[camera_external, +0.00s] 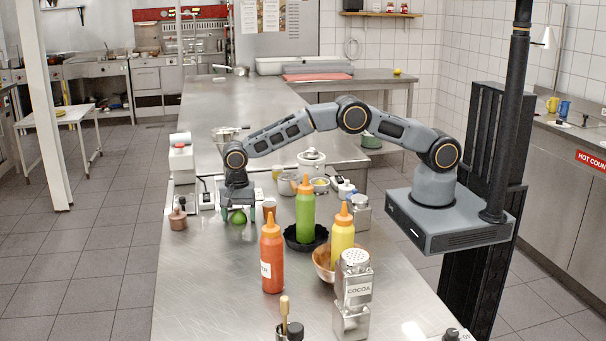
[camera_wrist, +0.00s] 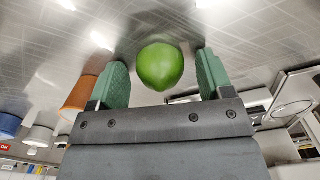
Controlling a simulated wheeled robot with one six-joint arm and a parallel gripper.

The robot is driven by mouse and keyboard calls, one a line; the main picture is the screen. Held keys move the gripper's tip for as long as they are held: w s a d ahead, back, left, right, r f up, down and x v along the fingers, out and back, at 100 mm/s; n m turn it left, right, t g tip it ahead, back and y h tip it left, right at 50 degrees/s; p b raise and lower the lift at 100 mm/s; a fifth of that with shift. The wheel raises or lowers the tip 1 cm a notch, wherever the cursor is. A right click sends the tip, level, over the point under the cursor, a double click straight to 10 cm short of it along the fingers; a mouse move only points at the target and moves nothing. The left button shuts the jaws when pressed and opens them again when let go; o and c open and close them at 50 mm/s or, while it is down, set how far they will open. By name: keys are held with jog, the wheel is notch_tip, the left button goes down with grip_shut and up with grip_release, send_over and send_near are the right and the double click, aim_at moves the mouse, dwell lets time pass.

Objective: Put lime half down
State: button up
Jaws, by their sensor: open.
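The lime half (camera_external: 238,217) is green and rounded, at table level on the steel table (camera_external: 215,285), near its left edge. In the wrist view the lime half (camera_wrist: 160,66) sits between the two green fingers, with a narrow gap on each side. Its cut face is not visible. My gripper (camera_external: 238,207) points down over it with its fingers on either side. The wrist view shows my gripper (camera_wrist: 163,78) open, and neither finger appears to touch the lime half.
A copper-coloured pot (camera_external: 177,221) stands left of my gripper, and a brown cup (camera_external: 269,208) close on the right. Red (camera_external: 271,262), green (camera_external: 305,215) and yellow (camera_external: 341,240) bottles, a black dish (camera_external: 292,240) and a cocoa shaker (camera_external: 354,285) stand to the right. The front-left tabletop is clear.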

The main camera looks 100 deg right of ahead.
aim_at(239, 212)
jog(key=s+r+n+t+b, duration=0.1)
jog(key=s+r+n, duration=0.15)
jog(key=r, duration=0.75)
jog(key=s+r+n+b, duration=0.1)
jog(key=s+r+n, duration=0.15)
jog(key=r, duration=0.75)
jog(key=s+a+r+n+t, duration=0.1)
jog(key=s+r+n, duration=0.15)
jog(key=s, duration=0.35)
jog(key=s+a+r+n, duration=0.1)
jog(key=s+r+n, duration=0.1)
jog(key=s+n, duration=0.35)
jog(key=s+f+n+t, duration=0.1)
jog(key=s+f+n, duration=0.1)
jog(key=s, duration=0.8)
jog(key=s+f+n+t, duration=0.1)
jog(key=s+f+n, duration=0.2)
jog(key=s, duration=0.7)
jog(key=n, duration=0.2)
jog(key=shift+s+a+f+n, duration=0.25)
jog(key=shift+f+n, duration=0.05)
